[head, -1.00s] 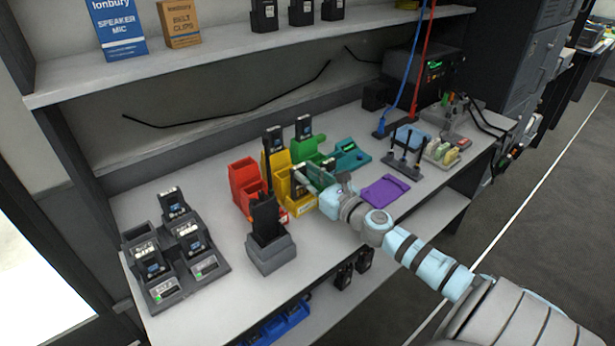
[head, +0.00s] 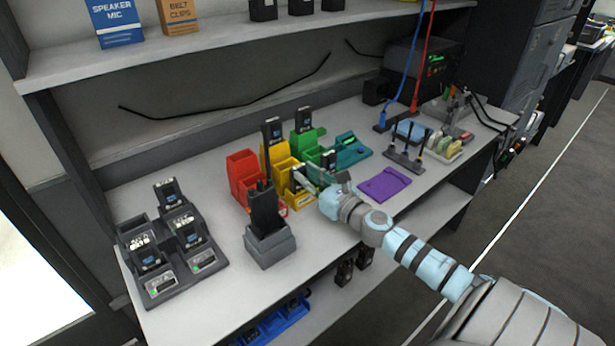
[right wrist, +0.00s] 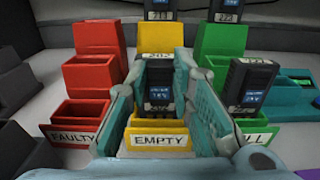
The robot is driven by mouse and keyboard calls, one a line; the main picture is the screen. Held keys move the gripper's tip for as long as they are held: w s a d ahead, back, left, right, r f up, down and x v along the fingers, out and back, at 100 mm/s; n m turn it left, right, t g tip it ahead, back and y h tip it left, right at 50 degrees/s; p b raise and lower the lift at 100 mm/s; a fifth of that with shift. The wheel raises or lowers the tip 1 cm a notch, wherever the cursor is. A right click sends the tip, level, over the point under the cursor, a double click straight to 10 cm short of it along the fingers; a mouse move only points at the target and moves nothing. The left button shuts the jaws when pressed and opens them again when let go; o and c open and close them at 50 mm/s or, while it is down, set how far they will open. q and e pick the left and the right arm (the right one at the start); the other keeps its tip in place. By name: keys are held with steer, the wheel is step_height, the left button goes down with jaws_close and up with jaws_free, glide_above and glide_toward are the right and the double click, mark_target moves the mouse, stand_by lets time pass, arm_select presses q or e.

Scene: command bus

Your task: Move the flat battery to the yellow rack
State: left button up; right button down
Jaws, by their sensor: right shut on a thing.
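The yellow rack (head: 278,160), labelled EMPTY, stands between a red rack and a green rack on the bench; it also shows in the right wrist view (right wrist: 160,40). My right gripper (head: 308,184) is at its front compartment. In the right wrist view my right gripper (right wrist: 165,100) has its fingers on both sides of a dark battery (right wrist: 159,85) and is shut on it. The battery is upright behind the EMPTY label, its lower end at the front compartment. Whether it rests on the bottom is hidden. Another battery (head: 272,130) stands in the rear compartment. My left gripper is not in view.
The red FAULTY rack (right wrist: 95,75) is close on the left. The green rack (right wrist: 222,45) is close on the right, with a battery (right wrist: 252,85) in front. A radio (head: 265,208) stands in a grey charger nearby. A purple mat (head: 383,184) lies right.

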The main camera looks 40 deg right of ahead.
steer(key=shift+f, duration=0.15)
steer(key=c, duration=1.3)
jaws_free()
steer(key=shift+s+f, duration=0.1)
steer(key=shift+s, duration=0.4)
steer(key=s, duration=0.6)
steer(key=shift+s, duration=0.25)
steer(key=shift+a, duration=0.1)
